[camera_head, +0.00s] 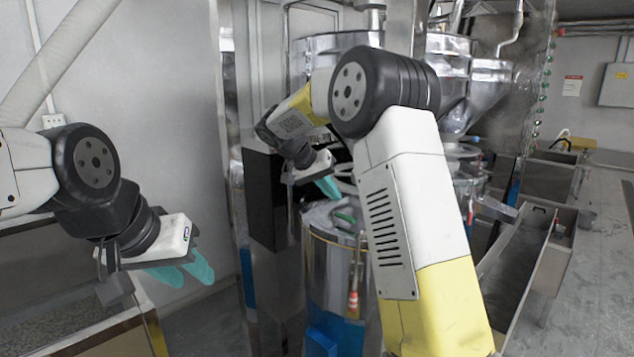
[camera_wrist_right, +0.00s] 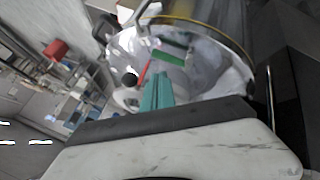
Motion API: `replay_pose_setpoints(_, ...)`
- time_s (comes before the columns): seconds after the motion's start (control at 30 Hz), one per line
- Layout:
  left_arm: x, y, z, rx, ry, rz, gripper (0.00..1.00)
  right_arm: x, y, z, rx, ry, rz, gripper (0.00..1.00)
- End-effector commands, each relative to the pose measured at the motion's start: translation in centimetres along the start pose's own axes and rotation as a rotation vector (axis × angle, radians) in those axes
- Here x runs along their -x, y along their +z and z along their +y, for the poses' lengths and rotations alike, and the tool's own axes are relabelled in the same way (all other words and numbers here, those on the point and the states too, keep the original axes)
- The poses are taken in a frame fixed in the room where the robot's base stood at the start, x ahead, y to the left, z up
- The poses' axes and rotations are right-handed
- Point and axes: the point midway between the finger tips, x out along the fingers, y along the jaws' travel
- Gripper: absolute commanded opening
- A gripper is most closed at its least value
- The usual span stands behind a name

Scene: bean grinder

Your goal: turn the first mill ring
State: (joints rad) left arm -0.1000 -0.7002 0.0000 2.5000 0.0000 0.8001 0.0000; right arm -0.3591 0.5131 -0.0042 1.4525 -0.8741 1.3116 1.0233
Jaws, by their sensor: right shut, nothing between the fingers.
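The mill is a tall shiny metal cylinder (camera_head: 332,265) in the middle of the head view, below metal hoppers. A green grip (camera_head: 345,216) shows at its top; I cannot tell which part is the first ring. My right gripper (camera_head: 330,188) is shut and empty, just above and left of the grip. In the right wrist view, its teal fingers (camera_wrist_right: 157,92) are together, in front of the round metal top (camera_wrist_right: 208,75), with the green grip (camera_wrist_right: 172,52) beyond the tips. Contact is not clear. My left gripper (camera_head: 197,277) is open and empty at the left, away from the mill.
Metal hoppers (camera_head: 470,85) stand behind my right arm, which hides part of the mill. A metal trough (camera_head: 520,260) lies to the right. A dark-filled bin (camera_head: 60,340) is at lower left. Floor (camera_head: 595,290) is clear at far right.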

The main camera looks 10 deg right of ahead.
Motion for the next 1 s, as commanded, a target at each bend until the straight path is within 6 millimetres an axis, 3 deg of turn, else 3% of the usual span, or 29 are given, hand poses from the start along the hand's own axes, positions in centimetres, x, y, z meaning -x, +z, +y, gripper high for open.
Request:
replay_pose_setpoints(0.1,0.0,0.0,0.0,0.0,0.0,0.0,0.36,-2.5,0.1,0.1,0.0,0.002,-0.003,0.0)
replay_pose_setpoints(0.33,0.0,0.0,0.0,0.0,0.0,0.0,0.36,-3.3,-0.2,3.1,-0.002,0.001,-0.001,0.0)
replay_pose_setpoints(0.83,0.0,0.0,0.0,0.0,0.0,0.0,0.36,-3.6,-0.3,3.8,-0.001,0.0,0.0,0.0)
replay_pose_setpoints(1.0,0.0,0.0,0.0,0.0,0.0,0.0,0.36,-4.7,-0.3,5.7,-0.017,0.01,-0.01,0.0)
